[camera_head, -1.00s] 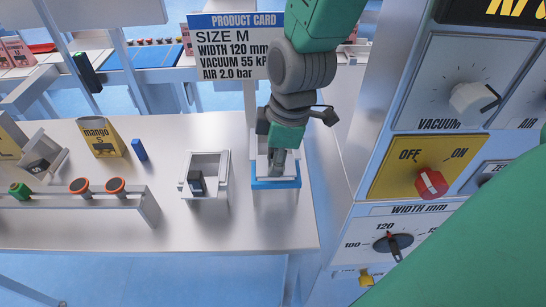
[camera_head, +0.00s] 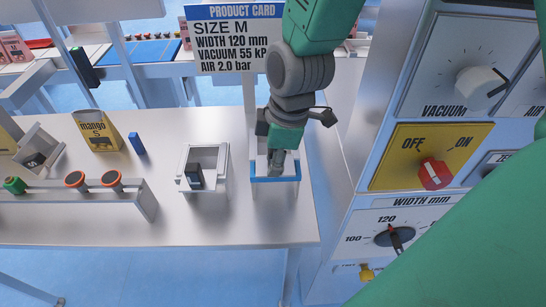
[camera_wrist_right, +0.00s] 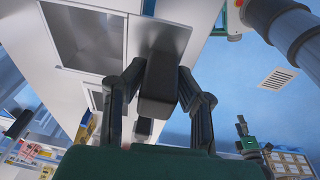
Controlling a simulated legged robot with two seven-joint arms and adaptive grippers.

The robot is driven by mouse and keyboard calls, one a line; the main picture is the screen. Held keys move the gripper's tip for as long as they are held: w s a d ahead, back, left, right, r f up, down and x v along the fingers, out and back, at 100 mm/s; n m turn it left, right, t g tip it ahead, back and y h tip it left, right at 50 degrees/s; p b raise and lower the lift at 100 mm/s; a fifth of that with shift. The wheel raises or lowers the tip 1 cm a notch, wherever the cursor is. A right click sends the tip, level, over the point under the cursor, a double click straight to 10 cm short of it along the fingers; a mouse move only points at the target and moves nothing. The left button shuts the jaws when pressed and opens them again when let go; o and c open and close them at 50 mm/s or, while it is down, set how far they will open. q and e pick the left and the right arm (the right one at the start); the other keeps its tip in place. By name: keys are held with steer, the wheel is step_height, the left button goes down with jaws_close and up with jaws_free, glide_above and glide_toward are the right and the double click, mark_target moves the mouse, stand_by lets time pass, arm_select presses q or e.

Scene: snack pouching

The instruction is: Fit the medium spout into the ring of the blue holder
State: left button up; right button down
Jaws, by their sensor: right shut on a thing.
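The blue holder, a white stand with a blue front edge (camera_head: 275,180), stands near the right end of the white table in the head view. My right gripper (camera_head: 277,158) is over it, pointing down, with its tips at or inside the opening. In the right wrist view the gripper (camera_wrist_right: 158,75) is shut on a dark block-like piece (camera_wrist_right: 160,80), likely the medium spout. The ring and the spout's lower end are hidden by the gripper, so I cannot tell whether they touch. My left gripper is not in view.
A white holder with a dark piece (camera_head: 195,176) stands just left. Further left are a small blue block (camera_head: 136,143), a yellow mango pouch (camera_head: 97,131) and a rail with buttons (camera_head: 80,205). The machine panel (camera_head: 425,155) rises close on the right.

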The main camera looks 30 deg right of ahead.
steer(key=shift+f, duration=0.45)
steer(key=shift+s+a+f+b, duration=0.2)
steer(key=shift+s+f+b, duration=0.05)
steer(key=shift+f+b, duration=0.45)
steer(key=shift+s+r, duration=0.1)
steer(key=shift+r, duration=0.1)
steer(key=shift+r+p, duration=0.15)
steer(key=shift+p, duration=0.3)
steer(key=shift+w+d+r+p, duration=0.15)
steer(key=shift+w+r+p, duration=0.1)
steer(key=shift+r+p, duration=0.4)
steer(key=shift+w+d+r+p, duration=0.15)
steer(key=shift+w+r+p, duration=0.05)
steer(key=shift+r+p, duration=0.45)
steer(key=shift+s+a+r+p, duration=0.1)
steer(key=shift+a+r+p, duration=0.05)
steer(key=shift+r+p, duration=1.55)
steer(key=shift+p, duration=0.05)
steer(key=shift+d, duration=0.25)
steer(key=shift+f+b, duration=1.3)
steer(key=shift+f, duration=0.65)
